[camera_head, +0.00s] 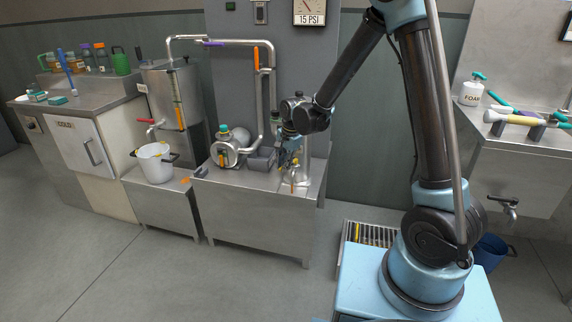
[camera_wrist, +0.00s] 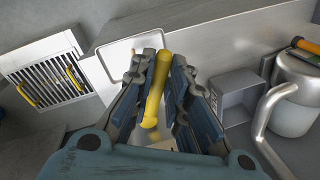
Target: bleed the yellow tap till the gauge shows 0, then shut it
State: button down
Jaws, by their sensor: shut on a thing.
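The yellow tap's handle (camera_wrist: 157,88) stands between the two fingers of my gripper (camera_wrist: 160,85) in the wrist view. The fingers are shut on it, though a narrow gap seems to show beside it. In the head view my gripper (camera_head: 289,160) is low over the steel bench, and the fingers mostly hide the tap. The gauge (camera_head: 309,12) on the grey panel has its top cut off; the plate under it reads 15 PSI.
The steel bench (camera_head: 250,222) carries a round pump (camera_head: 225,152) and pipes. A white bucket (camera_head: 154,165) stands to the left. A floor grate (camera_wrist: 45,80) lies beside the bench. The right counter holds a foam bottle (camera_head: 471,92).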

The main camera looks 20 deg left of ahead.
jog(key=shift+w, duration=0.2)
jog(key=c, duration=1.5)
grip_release()
jog(key=shift+c, duration=0.2)
jog(key=shift+s, duration=0.1)
jog(key=shift+r, duration=0.1)
notch_tip(320, 180, up, 12)
jog(key=d, duration=0.2)
jog(key=shift+s+f, duration=0.2)
jog(key=shift+s, duration=0.25)
jog(key=shift+d, duration=0.1)
